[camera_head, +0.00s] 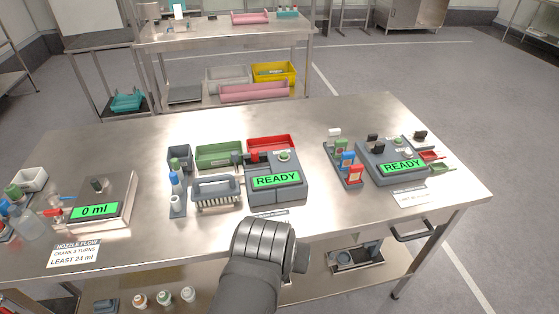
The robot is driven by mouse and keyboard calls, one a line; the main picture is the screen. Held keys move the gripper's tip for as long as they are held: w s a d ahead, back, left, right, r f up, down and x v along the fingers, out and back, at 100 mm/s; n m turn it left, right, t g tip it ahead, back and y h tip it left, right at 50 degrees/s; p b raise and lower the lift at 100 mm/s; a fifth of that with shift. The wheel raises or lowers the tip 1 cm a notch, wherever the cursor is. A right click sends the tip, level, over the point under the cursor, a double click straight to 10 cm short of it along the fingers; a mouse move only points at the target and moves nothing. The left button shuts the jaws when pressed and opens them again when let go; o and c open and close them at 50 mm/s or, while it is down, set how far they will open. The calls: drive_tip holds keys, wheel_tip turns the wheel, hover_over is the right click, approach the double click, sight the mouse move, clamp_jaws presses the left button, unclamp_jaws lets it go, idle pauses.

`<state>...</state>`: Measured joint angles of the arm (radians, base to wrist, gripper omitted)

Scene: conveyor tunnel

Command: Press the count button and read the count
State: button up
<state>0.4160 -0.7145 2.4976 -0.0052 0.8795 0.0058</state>
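Two grey devices with lit green READY displays stand on the steel table. The middle device (297,192) has a round green button (284,156) at its top and dark parts beside it. No number shows on either display, and I cannot tell which button is the count button. My gripper (265,240) is at the bottom centre, in front of the middle device and apart from its button. Its fingers are not distinguishable, so its opening is unclear.
A 0 ml device (118,190) stands at left with a nozzle-flow card (74,253) in front. A grey comb-like rack (216,188), a green bin (219,155) and a red bin (270,143) surround the middle device. Bare steel (340,235) lies front right.

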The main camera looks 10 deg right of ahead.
drive_tip(key=shift+c, duration=0.5)
clamp_jaws()
idle(1.5)
